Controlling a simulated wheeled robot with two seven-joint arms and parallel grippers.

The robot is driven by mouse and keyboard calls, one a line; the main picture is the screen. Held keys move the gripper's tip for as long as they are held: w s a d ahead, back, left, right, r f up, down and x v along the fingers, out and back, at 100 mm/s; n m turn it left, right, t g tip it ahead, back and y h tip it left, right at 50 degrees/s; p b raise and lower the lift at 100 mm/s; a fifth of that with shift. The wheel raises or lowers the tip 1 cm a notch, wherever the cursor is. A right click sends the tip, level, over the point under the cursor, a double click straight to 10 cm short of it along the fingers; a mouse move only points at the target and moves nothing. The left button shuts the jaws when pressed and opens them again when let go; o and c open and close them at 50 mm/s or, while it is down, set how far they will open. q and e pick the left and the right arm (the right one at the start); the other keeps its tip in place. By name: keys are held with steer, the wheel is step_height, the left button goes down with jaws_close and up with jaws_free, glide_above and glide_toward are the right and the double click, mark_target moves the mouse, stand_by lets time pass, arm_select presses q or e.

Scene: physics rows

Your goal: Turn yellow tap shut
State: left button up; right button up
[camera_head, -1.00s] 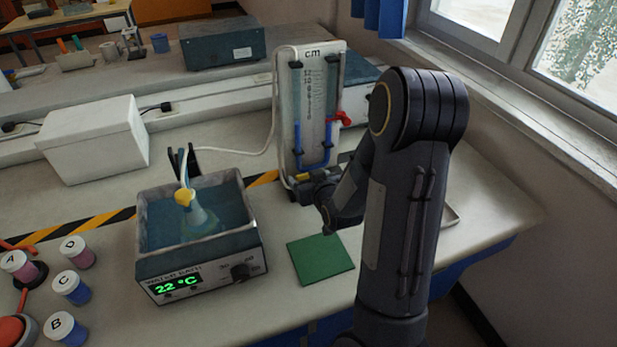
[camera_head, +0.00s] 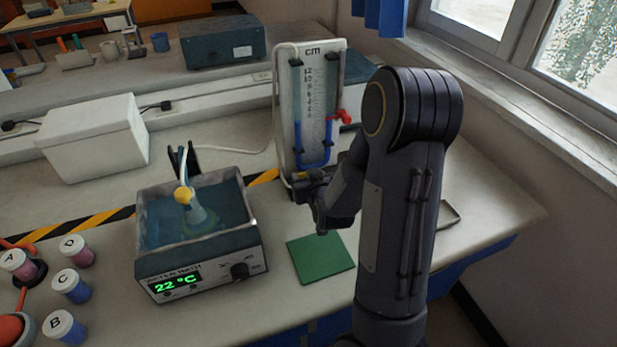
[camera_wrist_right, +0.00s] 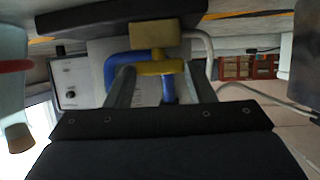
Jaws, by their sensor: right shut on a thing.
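The yellow tap (camera_wrist_right: 160,67) shows in the right wrist view between my fingers, with a blue tube beside it. In the head view, the tap is mostly hidden by my right gripper (camera_head: 308,180), at the foot of the manometer board (camera_head: 311,75) marked "cm". The right gripper (camera_wrist_right: 161,85) is shut on the tap, one finger on each side. The board carries a U-tube with blue liquid and a red tap (camera_head: 340,117) on its right side. My left gripper is not in view.
A water bath (camera_head: 200,255) reading 22 °C holds a flask with a yellow top (camera_head: 183,195). A green mat (camera_head: 320,258) lies in front of the gripper. Lettered jars (camera_head: 71,287) stand at the left. A white box (camera_head: 93,140) is behind them.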

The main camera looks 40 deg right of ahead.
steer(key=shift+w+a+m+g+h, duration=0.15)
steer(key=shift+a+m+g+h, duration=0.15)
steer(key=shift+m+h, duration=0.3)
steer(key=shift+a+m+h, duration=0.1)
steer(key=shift+m+h, duration=0.3)
steer(key=shift+h, duration=0.1)
steer(key=shift+w+a+r+m+g+h+p, duration=0.1)
steer(key=shift+w+m+g+h+p, duration=0.1)
steer(key=shift+m+g+h+p, duration=0.85)
steer(key=shift+w+m+g+h+p, duration=0.1)
steer(key=shift+m+g+h+p, duration=0.7)
steer(key=shift+m, duration=0.25)
steer(key=shift+g, duration=0.25)
steer(key=o, duration=1)
